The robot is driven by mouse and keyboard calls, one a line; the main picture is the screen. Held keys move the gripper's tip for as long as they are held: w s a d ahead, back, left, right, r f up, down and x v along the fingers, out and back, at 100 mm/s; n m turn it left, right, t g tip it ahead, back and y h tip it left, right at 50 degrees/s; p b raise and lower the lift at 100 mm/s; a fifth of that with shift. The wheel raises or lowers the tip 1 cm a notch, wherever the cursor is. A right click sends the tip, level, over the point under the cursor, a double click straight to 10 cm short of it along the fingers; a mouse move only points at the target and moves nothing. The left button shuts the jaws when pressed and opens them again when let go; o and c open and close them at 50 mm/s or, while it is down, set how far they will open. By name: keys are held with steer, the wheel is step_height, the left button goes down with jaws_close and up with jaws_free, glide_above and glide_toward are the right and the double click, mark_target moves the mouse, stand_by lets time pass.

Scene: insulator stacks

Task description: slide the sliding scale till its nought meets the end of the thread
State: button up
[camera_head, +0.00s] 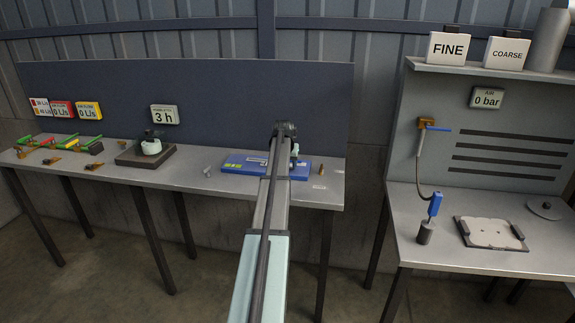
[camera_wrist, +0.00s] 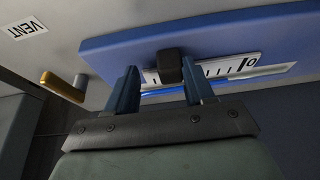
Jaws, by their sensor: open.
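The sliding scale (camera_wrist: 220,69) is a white strip with black ticks, set in a blue board (camera_wrist: 110,45) in the wrist view. Near its right end is a mark that reads as 10 or as a tick beside a 0. A dark block (camera_wrist: 168,66) sits on the scale. My gripper (camera_wrist: 159,67) is open, with one finger on each side of this block; contact is unclear. A thin bright blue line runs below the scale; I cannot tell whether it is the thread. In the head view the blue board (camera_head: 240,163) lies on the left bench, partly hidden by my arm.
A brass-coloured peg (camera_wrist: 62,88) and a VENT label (camera_wrist: 27,29) are beside the board. On the left bench (camera_head: 200,178) stand a dark-based device (camera_head: 148,150) and red and green parts (camera_head: 88,145). The right bench holds a tray (camera_head: 490,233) and a blue-handled tool (camera_head: 434,205).

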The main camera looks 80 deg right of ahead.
steer(key=v, duration=1.4)
steer(key=shift+d, duration=0.1)
steer(key=x, duration=0.9)
steer(key=w+x, duration=0.1)
steer(key=x, duration=0.4)
steer(key=shift+w, duration=0.1)
steer(key=shift+c, duration=0.5)
jaws_close()
